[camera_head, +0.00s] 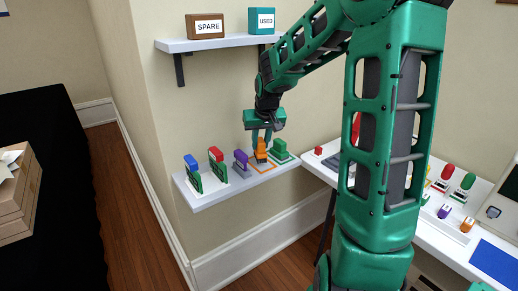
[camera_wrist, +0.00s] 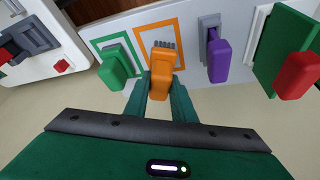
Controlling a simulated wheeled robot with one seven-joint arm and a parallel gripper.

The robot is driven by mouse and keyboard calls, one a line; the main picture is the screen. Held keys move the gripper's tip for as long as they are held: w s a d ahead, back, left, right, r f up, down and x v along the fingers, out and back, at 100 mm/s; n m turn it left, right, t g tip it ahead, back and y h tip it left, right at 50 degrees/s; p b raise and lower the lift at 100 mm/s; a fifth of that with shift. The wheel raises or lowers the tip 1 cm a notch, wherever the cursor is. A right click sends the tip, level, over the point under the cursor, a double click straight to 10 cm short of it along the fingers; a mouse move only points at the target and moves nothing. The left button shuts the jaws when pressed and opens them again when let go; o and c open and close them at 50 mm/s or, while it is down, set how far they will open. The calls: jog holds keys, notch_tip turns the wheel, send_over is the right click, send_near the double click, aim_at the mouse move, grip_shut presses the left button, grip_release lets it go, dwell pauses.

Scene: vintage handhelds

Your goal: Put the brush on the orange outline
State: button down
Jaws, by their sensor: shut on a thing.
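An orange brush (camera_head: 261,153) with grey bristles is held upright or nearly so at the lower wall shelf. It also shows in the wrist view (camera_wrist: 161,72), between my two fingers. My gripper (camera_head: 262,137) is shut on the brush's orange handle from above; its fingers also show in the wrist view (camera_wrist: 161,98). The orange outline (camera_head: 265,169) is a square frame on the shelf. In the wrist view the outline (camera_wrist: 142,32) surrounds the bristle end, while the handle reaches past its near side. I cannot tell whether the bristles touch the shelf.
Further left are red-and-green (camera_head: 216,155) and blue-and-green (camera_head: 191,162) pieces. An upper shelf (camera_head: 216,44) holds two boxes.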

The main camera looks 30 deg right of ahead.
notch_tip(320, 180, down, 2)
jog(key=shift+f, duration=0.1)
jog(key=c, duration=1.5)
grip_release()
jog(key=v, duration=1.2)
jog(key=s+a+f+g, duration=0.1)
jog(key=s+f, duration=0.1)
jog(key=s, duration=0.8)
jog(key=s+a+f+m+g+y, duration=0.1)
jog(key=s+f+g, duration=0.1)
jog(key=s, duration=0.9)
jog(key=s+a+f+m+g, duration=0.1)
jog(key=s+f, duration=0.2)
jog(key=s, duration=0.8)
jog(key=shift+a+y, duration=0.15)
jog(key=shift+y, duration=0.25)
